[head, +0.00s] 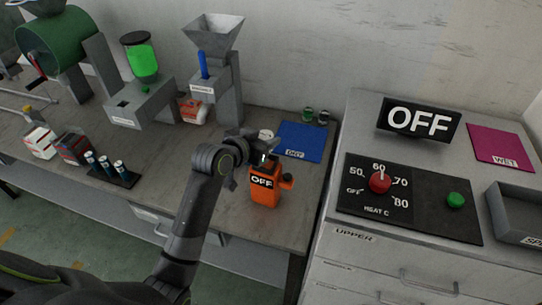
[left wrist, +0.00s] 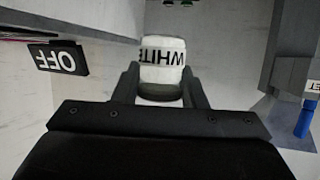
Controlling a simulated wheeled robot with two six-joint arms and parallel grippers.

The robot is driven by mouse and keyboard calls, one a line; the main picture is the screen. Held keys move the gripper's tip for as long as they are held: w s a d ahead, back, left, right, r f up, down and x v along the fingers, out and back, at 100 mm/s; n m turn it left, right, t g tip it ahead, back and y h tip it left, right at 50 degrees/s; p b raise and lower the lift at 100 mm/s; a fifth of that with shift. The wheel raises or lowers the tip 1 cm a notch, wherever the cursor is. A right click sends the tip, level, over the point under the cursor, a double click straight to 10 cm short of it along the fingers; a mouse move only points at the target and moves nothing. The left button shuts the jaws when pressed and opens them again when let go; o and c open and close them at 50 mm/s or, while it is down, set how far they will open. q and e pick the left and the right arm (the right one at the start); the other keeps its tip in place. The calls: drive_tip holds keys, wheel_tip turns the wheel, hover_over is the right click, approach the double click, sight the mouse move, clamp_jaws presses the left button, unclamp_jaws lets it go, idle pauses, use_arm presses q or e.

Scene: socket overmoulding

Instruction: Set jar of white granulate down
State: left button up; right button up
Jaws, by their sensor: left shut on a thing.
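The jar of white granulate (left wrist: 162,52) is in the left wrist view, its label reading WHITE upside down. My left gripper (left wrist: 160,88) is shut on it, one finger on each side. In the head view my left gripper (head: 258,150) is over the bench, behind the orange OFF device and just left of the blue mat (head: 303,136). A small pale round top (head: 266,134) shows by the gripper there, probably the jar. Whether the jar touches the bench cannot be told. My right gripper is not in view.
The orange device (head: 265,187) stands close in front of the gripper. Two small green-topped jars (head: 308,114) stand behind the mat. A hopper machine (head: 215,75) is at the back left. The heater cabinet with its OFF sign (head: 418,119) is to the right.

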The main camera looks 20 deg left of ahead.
use_arm(q)
wheel_tip(320, 180, down, 2)
drive_tip(key=shift+a+f, duration=0.1)
drive_tip(key=shift+a, duration=0.05)
drive_tip(key=f, duration=0.3)
drive_tip(key=shift+d+f+p, duration=0.1)
drive_tip(key=shift+d+p, duration=0.1)
drive_tip(key=shift+p, duration=0.1)
drive_tip(key=shift+a+f, duration=0.1)
drive_tip(key=shift+f, duration=0.25)
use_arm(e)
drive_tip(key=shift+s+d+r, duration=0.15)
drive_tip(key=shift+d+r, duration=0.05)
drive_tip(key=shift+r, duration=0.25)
use_arm(q)
drive_tip(key=shift+f, duration=0.15)
drive_tip(key=o, duration=1)
drive_tip(key=shift+c, duration=0.2)
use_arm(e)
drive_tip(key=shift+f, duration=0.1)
